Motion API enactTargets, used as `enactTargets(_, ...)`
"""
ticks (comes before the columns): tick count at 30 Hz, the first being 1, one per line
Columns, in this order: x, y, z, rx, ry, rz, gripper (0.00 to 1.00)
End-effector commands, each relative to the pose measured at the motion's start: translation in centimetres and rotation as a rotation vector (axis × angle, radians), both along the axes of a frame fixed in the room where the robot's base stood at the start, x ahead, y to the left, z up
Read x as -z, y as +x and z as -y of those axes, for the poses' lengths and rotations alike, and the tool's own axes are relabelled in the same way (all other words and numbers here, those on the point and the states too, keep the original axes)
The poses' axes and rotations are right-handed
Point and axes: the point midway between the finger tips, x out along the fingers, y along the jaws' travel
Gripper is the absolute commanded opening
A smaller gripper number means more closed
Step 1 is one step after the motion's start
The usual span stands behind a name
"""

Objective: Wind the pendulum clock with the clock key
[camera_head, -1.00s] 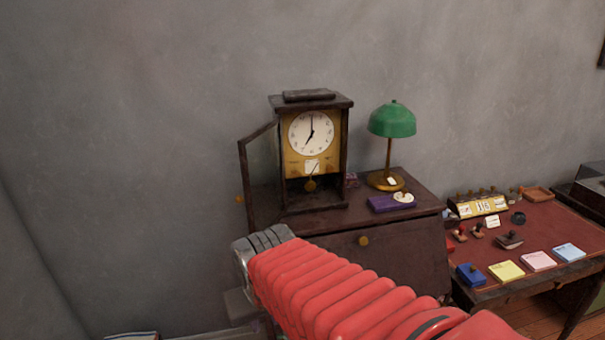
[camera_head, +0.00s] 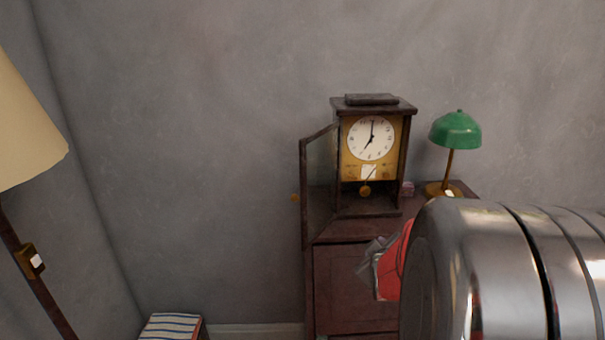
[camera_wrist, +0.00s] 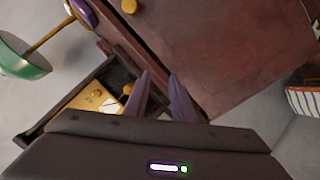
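The pendulum clock (camera_head: 355,180) stands on a dark wooden cabinet (camera_head: 350,270) in the head view. Its glass door (camera_head: 320,180) hangs open to the left; its hands show about seven. A winding hole cannot be made out for sure. In the wrist view the clock's gold front (camera_wrist: 96,98) shows tilted at the left, partly hidden by my gripper's body. My gripper (camera_wrist: 160,74) has its two dark fingers apart, with nothing visible between them, in front of the cabinet and clock. I cannot make out the clock key in either view.
A green lamp (camera_head: 456,132) stands right of the clock, and a small pinkish object (camera_head: 408,188) lies beside it. A floor lamp (camera_head: 25,130) is at the far left, with a striped stool (camera_head: 172,327) low down. My arm hides the lower right.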

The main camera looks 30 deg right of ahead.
Motion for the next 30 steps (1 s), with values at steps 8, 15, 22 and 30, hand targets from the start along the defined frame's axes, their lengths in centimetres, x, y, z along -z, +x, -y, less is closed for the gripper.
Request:
enactTargets(8,-6.0,3.7,-0.4,-0.158,-0.309,0.155,0.23)
enactTargets(15,-10.5,4.9,-1.7,-0.239,-0.516,0.243,0.23)
enactTargets(22,-10.6,4.9,-1.7,-0.244,-0.539,0.236,0.23)
enactTargets(30,-10.6,5.2,-1.5,-0.243,-0.537,0.234,0.23)
